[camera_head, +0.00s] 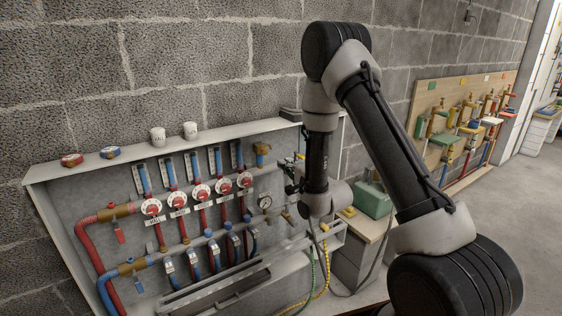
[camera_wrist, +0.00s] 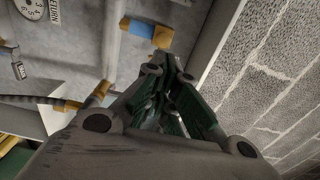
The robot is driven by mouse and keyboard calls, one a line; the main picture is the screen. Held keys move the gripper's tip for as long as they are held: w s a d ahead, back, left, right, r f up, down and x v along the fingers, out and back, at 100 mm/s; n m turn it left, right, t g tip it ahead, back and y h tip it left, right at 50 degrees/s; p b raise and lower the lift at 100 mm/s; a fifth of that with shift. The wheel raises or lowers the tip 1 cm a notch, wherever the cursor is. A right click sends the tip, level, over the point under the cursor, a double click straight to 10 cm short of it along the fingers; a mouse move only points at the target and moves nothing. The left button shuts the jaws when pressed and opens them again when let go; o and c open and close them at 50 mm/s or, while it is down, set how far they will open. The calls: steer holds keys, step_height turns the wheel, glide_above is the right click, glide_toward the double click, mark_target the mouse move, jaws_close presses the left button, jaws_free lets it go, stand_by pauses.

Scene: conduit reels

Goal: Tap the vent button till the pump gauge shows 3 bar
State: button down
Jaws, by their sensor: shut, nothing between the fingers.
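My gripper (camera_wrist: 173,68) is shut and empty, its dark, green-sided fingers together in the wrist view. In the head view it is largely hidden behind my wrist, at the right end of the manifold cabinet. A round white gauge (camera_head: 265,202) sits on the cabinet's back panel, left of my wrist; its needle is too small to read. In the wrist view a gauge (camera_wrist: 38,10) marked RETURN is cut off at the top left. A green box (camera_head: 373,199) stands on a bench right of my wrist. I cannot make out a vent button or a gauge marked as the pump's.
The open cabinet (camera_head: 85,168) holds red dials (camera_head: 177,201), pipes and valves. Two white cups (camera_head: 158,136) and red and blue tape rolls (camera_head: 72,160) are on its top. A brass fitting with a blue band (camera_wrist: 148,30) lies near my fingers. Hoses hang below my wrist.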

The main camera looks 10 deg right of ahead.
steer(key=shift+v, duration=1.4)
